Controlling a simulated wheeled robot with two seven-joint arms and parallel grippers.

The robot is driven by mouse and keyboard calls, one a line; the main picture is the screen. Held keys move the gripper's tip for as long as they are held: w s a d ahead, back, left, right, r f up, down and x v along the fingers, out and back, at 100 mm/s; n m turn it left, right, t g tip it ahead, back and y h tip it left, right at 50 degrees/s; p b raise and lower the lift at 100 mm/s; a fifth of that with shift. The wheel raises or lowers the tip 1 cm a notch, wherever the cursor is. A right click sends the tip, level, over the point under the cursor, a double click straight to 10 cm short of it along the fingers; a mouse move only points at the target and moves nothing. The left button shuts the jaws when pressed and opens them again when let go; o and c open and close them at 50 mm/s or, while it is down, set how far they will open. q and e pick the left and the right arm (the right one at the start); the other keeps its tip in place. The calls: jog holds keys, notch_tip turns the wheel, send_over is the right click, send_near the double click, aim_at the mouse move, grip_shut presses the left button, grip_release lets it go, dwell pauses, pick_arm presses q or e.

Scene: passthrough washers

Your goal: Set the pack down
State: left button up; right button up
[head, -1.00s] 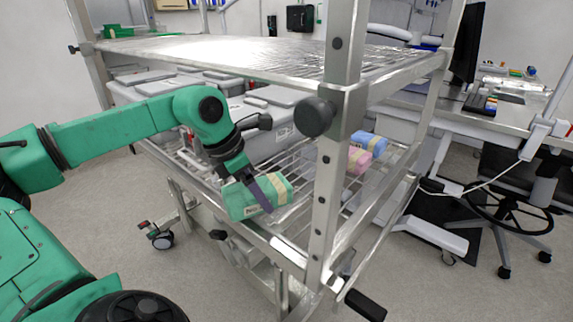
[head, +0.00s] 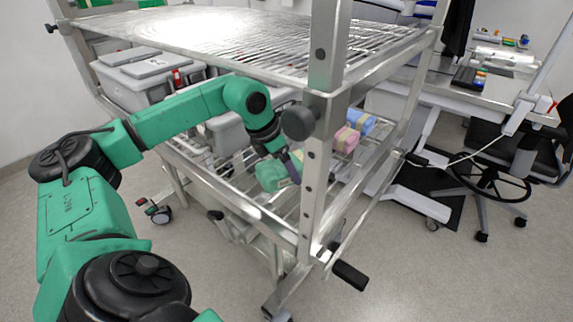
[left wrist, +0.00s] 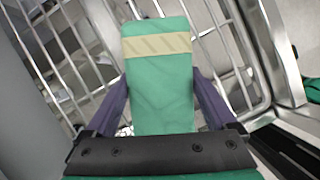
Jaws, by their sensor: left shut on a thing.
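The green pack (head: 270,176) with a pale yellow band is at my left gripper (head: 292,164), over the wire lower shelf (head: 235,186) of the metal rack. In the left wrist view the pack (left wrist: 160,90) lies between the two purple fingers of the left gripper (left wrist: 160,95), which are shut on its sides. Shelf wires show beyond the pack; I cannot tell if it touches them. My right gripper is not in view.
A pink pack (head: 345,139) and a blue pack (head: 360,123) lie farther back on the same shelf. Grey bins (head: 150,78) stand behind my left arm. The rack's corner post (head: 312,175) stands close to the right of the gripper. The upper shelf (head: 240,40) is overhead.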

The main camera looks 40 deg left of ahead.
pick_arm(q)
jog(key=o, duration=1.3)
jog(key=shift+f, duration=0.15)
jog(key=shift+o, duration=0.2)
jog(key=shift+r, duration=0.3)
jog(key=shift+s+a+r, duration=0.1)
jog(key=shift+s+r, duration=0.05)
jog(key=shift+r, duration=0.1)
jog(key=s+a+b, duration=0.1)
jog(key=s+b, duration=0.1)
jog(key=s, duration=0.1)
jog(key=s+a+b, duration=0.1)
jog(key=s+b, duration=0.1)
jog(key=s, duration=0.2)
jog(key=s+a+b, duration=0.2)
jog(key=s, duration=0.1)
jog(key=shift+s+r, duration=0.1)
jog(key=shift+s, duration=0.15)
jog(key=shift+s+a+r, duration=0.1)
jog(key=shift+s+a, duration=0.05)
jog(key=shift+s, duration=0.3)
